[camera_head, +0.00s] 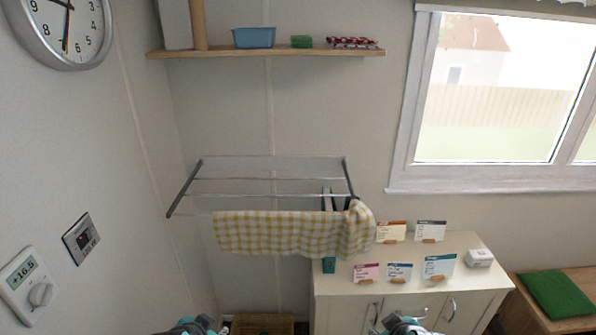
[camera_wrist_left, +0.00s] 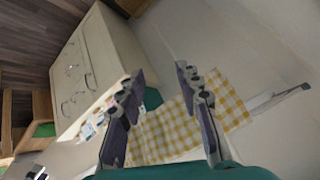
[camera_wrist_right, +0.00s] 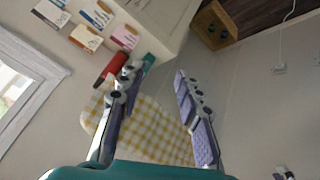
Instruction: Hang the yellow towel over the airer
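The yellow-and-white checked towel (camera_head: 280,233) hangs on the front of the wall airer (camera_head: 184,188), its right end bunched around the airer's right corner. The rear bars are bare. How far it reaches behind the front bar is hidden. My left gripper (camera_head: 197,326) and right gripper (camera_head: 403,326) are partly cut off at the bottom of the head view, apart from the towel. In the left wrist view the left gripper (camera_wrist_left: 160,75) is open, with the towel (camera_wrist_left: 170,128) beyond its fingers. In the right wrist view the right gripper (camera_wrist_right: 156,73) is open and empty, with the towel (camera_wrist_right: 150,133) beyond.
A cream cabinet (camera_head: 400,285) with several cards and a small white box (camera_head: 479,258) stands right of the airer. A dark teal object (camera_head: 328,264) is near the towel's lower right. A shelf (camera_head: 270,51) is above.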

